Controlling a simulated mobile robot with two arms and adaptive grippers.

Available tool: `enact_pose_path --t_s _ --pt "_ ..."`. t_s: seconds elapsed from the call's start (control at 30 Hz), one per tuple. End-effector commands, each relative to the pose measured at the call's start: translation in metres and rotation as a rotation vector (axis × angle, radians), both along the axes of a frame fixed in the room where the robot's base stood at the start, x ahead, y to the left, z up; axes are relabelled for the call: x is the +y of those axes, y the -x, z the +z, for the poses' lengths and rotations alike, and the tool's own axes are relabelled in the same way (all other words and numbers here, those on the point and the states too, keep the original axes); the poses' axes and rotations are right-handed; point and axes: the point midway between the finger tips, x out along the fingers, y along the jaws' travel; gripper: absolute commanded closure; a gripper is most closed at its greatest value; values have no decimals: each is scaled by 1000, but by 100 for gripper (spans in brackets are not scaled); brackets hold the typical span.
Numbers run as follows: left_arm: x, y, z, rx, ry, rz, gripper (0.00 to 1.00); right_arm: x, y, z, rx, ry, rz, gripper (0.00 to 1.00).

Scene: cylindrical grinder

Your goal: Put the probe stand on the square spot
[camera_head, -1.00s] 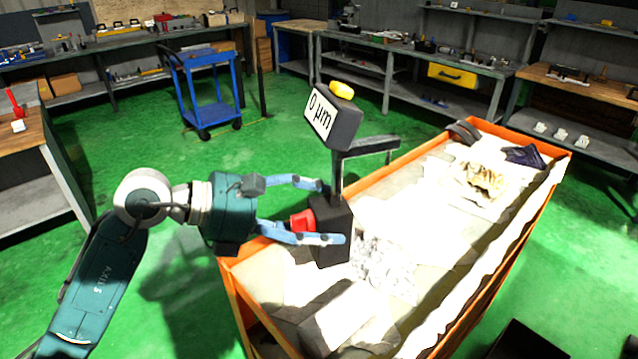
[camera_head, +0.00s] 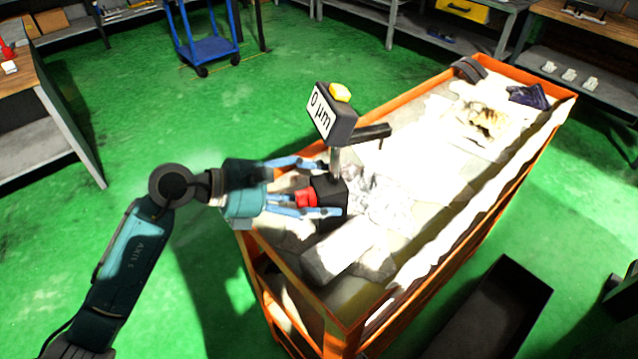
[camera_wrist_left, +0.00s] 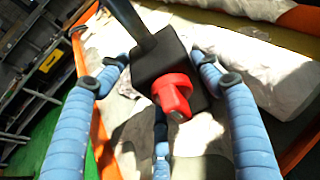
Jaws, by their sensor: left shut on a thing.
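The probe stand has a black block base (camera_head: 329,189) with a red knob (camera_head: 306,197), a thin post, a side arm and a tilted display (camera_head: 335,113) reading "0 µm" with a yellow top. It is upright over the near left part of the orange cart. My left gripper (camera_head: 331,189) is shut on the black base, with fingers around it. In the left wrist view the base (camera_wrist_left: 160,62) sits between the fingers, with the red knob (camera_wrist_left: 173,92) facing the camera. I cannot tell if the base touches the cart top. I cannot make out the square spot. My right gripper is not in view.
The orange cart (camera_head: 400,96) has a raised rim and holds pale sheets, crumpled grey material, a stained rag (camera_head: 485,118) and a dark cloth (camera_head: 529,96). A black open box (camera_head: 505,310) is at lower right. Green floor lies clear to the left; a blue trolley (camera_head: 207,45) stands behind.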

Motion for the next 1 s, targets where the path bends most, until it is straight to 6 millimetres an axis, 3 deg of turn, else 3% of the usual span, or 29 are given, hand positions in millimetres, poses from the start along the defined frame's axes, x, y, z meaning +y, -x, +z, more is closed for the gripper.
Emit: enact_pose_path --t_s 0.03,0.27,0.3,0.37,0.73,1.0 --pt "-1 -1 7 -10 11 2 92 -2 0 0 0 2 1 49" --pt "-1 -1 3 -9 10 1 92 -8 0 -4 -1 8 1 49" --pt "0 0 -2 0 -1 0 27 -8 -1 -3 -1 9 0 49" --pt "0 0 -2 0 -1 0 16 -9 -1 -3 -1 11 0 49" --pt "0 0 2 1 0 0 16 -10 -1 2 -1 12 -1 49" --pt "42 15 13 -2 -6 4 16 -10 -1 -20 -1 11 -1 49"
